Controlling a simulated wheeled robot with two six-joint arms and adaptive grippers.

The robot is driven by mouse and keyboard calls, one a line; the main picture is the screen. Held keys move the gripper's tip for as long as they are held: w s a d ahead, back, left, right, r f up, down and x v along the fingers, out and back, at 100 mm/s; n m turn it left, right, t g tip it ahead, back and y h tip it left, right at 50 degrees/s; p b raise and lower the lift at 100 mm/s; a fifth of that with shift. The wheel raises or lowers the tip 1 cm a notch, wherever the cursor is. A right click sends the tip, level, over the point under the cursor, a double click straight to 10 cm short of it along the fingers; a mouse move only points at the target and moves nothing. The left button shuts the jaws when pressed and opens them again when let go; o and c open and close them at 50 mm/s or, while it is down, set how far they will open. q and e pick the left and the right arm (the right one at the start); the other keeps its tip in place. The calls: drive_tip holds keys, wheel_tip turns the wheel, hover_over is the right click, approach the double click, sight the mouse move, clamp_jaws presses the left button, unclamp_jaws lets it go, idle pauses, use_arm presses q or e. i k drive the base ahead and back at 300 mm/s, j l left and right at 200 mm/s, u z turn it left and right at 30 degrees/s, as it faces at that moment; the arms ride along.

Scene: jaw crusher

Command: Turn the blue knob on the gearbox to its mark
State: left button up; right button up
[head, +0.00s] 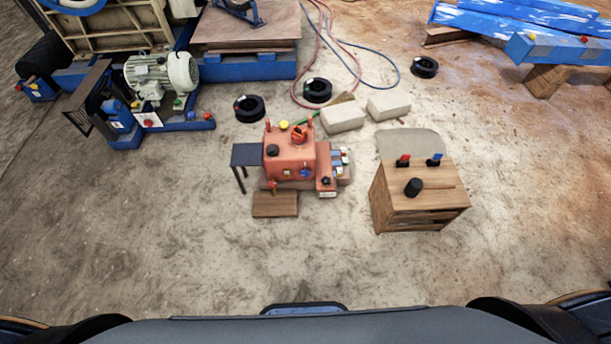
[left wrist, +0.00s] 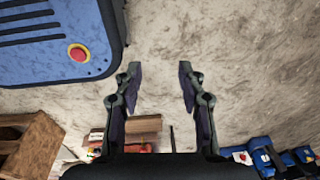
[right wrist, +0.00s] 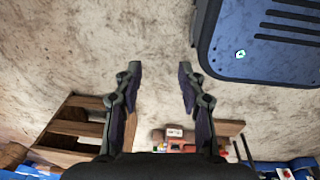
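The orange-red gearbox (head: 287,157) stands on the ground near the middle of the head view. A small blue knob (head: 306,173) is on its near face; its pointing direction and its mark are too small to make out. My left gripper (left wrist: 160,72) is open and empty above bare ground. My right gripper (right wrist: 160,72) is also open and empty above bare ground. Neither gripper shows in the head view, and both are apart from the gearbox.
A wooden crate (head: 420,200) with red, blue and black handles stands right of the gearbox. A dark side table (head: 246,155) adjoins its left; a wooden board (head: 275,204) lies in front. Pale blocks (head: 343,118) and black spools (head: 318,90) lie behind. The foreground ground is clear.

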sight(304, 173)
drive_tip(key=i+j, duration=0.2)
drive_tip(key=j, duration=0.2)
drive_tip(key=i+j, duration=0.25)
drive_tip(key=i+j+z, duration=0.1)
drive_tip(key=j, duration=0.4)
drive_tip(key=i+j, duration=0.5)
drive_tip(key=j, duration=0.3)
